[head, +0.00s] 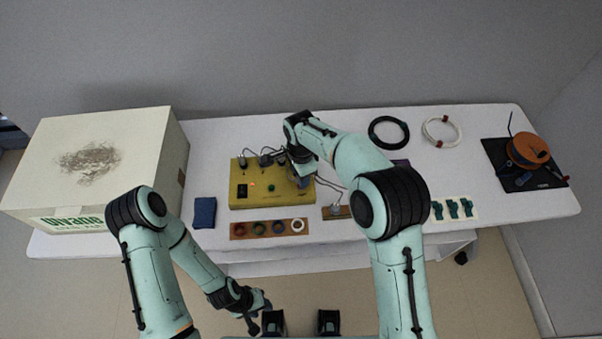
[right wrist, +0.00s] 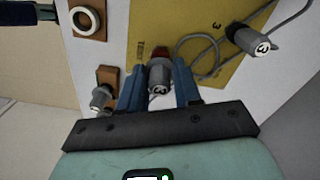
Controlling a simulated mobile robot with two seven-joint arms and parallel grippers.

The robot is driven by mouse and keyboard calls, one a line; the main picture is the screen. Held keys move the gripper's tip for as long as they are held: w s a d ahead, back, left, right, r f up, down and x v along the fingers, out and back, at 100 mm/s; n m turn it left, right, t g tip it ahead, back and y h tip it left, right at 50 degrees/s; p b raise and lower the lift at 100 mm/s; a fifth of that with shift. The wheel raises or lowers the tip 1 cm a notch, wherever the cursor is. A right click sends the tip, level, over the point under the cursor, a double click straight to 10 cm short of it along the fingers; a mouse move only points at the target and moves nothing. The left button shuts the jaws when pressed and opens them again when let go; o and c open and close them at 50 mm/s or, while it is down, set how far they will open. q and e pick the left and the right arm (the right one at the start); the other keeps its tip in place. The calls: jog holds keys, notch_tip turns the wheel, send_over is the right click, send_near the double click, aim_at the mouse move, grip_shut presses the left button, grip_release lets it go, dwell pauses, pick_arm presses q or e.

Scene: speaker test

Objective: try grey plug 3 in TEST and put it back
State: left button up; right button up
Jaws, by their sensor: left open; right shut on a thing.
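The yellow speaker-test box (head: 240,200) stands mid-table, with a dark switch, a small orange light and a green button on top. My right gripper (head: 303,182) is over its right end. Another numbered grey plug (right wrist: 247,40) is on the box. My left gripper (head: 258,312) is open and low, off the table's front.
A brown holder (right wrist: 107,74) with a grey plug (right wrist: 101,98) lies beside the box. A large carton (head: 90,160) fills the left end; cable coils (head: 388,132) lie behind right.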

pick_arm(q)
jog(key=shift+s+f, duration=0.2)
jog(key=shift+f, duration=0.1)
pick_arm(e)
jog(key=shift+f, duration=0.6)
jog(key=o, duration=1.2)
jog(key=shift+c, duration=0.2)
jog(key=shift+r, duration=0.1)
jog(key=shift+r+p, duration=1.65)
jog(key=shift+r, duration=2.05)
pick_arm(q)
jog(key=w+r, duration=0.2)
jog(key=r, duration=0.1)
jog(key=w+r, duration=0.1)
jog(key=shift+r, duration=0.3)
jog(key=shift+s, duration=0.1)
pick_arm(e)
jog(key=shift+f, duration=0.1)
